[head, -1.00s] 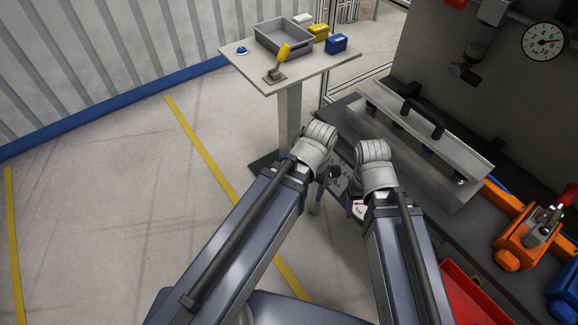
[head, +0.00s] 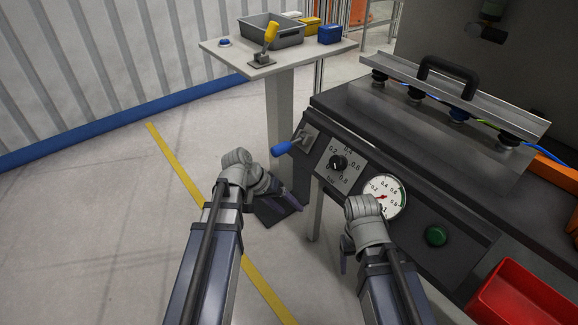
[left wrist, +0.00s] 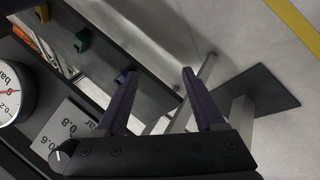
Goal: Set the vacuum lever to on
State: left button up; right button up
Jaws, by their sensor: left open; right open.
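A lever with a blue handle (head: 283,147) is on a grey plate at the left end of the bench's front panel, its handle pointing left and slightly down. No on or off marking is readable. A second lever with a yellow handle (head: 271,34) stands tilted up on the side table. My left gripper (left wrist: 160,97) is open and empty in the left wrist view, its two dark fingers apart. In the head view the left wrist is below and left of the blue lever, apart from it. My right gripper (head: 344,257) is open, mostly hidden by its wrist, below the gauge.
Right of the blue lever are a bar dial with black knob (head: 338,163), a round gauge (head: 384,196) and a green button (head: 436,235). A red bin (head: 518,300) is at lower right. The side table (head: 220,47) holds a grey tray (head: 288,38). Floor at left is clear.

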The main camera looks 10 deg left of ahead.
pick_arm(q)
jog(key=w+a+r+t+h, duration=0.2)
jog(key=w+a+r+h, duration=0.1)
jog(key=w+r, duration=0.2)
jog(key=t+h, duration=0.4)
send_near(289, 149)
jog(key=w+d+f, duration=0.1)
jog(key=w+d, duration=0.1)
jog(key=shift+f+b+x, duration=0.2)
jog(key=shift+b+x, duration=0.7)
jog(key=shift+x, duration=2.9)
jog(key=shift+a, duration=0.1)
grip_shut()
